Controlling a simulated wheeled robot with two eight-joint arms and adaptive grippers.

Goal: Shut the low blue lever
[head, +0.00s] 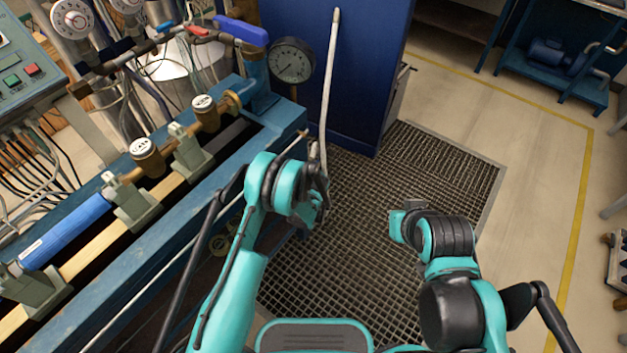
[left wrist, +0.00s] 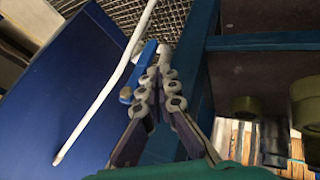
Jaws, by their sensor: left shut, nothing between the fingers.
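A low blue lever (left wrist: 147,53) shows in the left wrist view, right beside the tips of my left gripper (left wrist: 158,62). The fingers are closed together with nothing between them. They partly cover the lever, and I cannot tell whether they touch it. In the head view my left gripper (head: 320,195) is beside the bench's right end, and the low lever is hidden there. Another blue lever (head: 240,30) sits higher, on the pipe by the gauge. My right gripper (head: 402,222) is over the floor grating, away from the bench; its finger opening is unclear.
A pressure gauge (head: 291,60) stands at the bench end. The blue bench frame (head: 285,118) borders the left side. The floor grating (head: 425,165) is clear to the right.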

